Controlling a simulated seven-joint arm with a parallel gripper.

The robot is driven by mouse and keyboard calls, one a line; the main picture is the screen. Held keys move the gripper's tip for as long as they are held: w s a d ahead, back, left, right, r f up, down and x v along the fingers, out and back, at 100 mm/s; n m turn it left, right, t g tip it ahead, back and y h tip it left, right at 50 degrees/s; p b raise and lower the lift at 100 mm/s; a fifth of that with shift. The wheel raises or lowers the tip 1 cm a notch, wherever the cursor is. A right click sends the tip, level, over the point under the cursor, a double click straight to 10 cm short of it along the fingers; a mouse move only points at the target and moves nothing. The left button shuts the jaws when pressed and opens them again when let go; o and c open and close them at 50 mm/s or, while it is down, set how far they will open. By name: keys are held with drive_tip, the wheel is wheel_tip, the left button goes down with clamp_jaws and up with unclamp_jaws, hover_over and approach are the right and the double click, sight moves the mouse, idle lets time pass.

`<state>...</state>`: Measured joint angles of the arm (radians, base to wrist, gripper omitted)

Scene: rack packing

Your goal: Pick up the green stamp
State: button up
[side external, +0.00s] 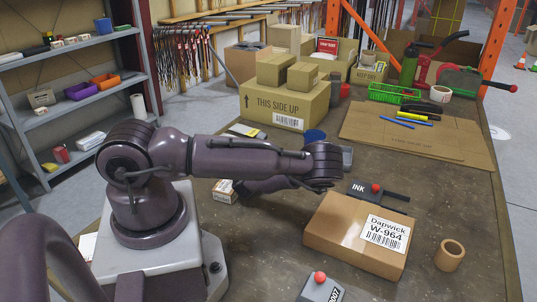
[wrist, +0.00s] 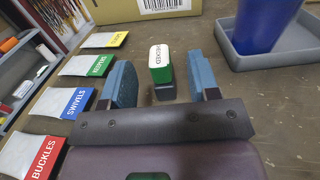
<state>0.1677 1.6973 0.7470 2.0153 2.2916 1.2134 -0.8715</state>
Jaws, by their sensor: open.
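The green stamp (wrist: 160,64) stands upright in the wrist view, with a white label on its face and a dark base. It is between and slightly beyond the two blue fingers of my gripper (wrist: 161,82). The fingers are open, with visible gaps on both sides of the stamp, and the gripper is not holding it. In the side external view I cannot make out the stamp or the fingers, and my arm covers part of that area.
Several label cards, including a blue SWIVELS card (wrist: 68,103), lie left of my gripper. A blue cup (wrist: 262,25) stands in a grey tray (wrist: 292,48) at right. A Dapwick carton (side external: 330,226) and INK pad (side external: 358,187) stand right of my arm.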

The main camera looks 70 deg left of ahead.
drive_tip(key=x, duration=0.5)
drive_tip(key=shift+a, duration=0.25)
drive_tip(key=c, duration=1)
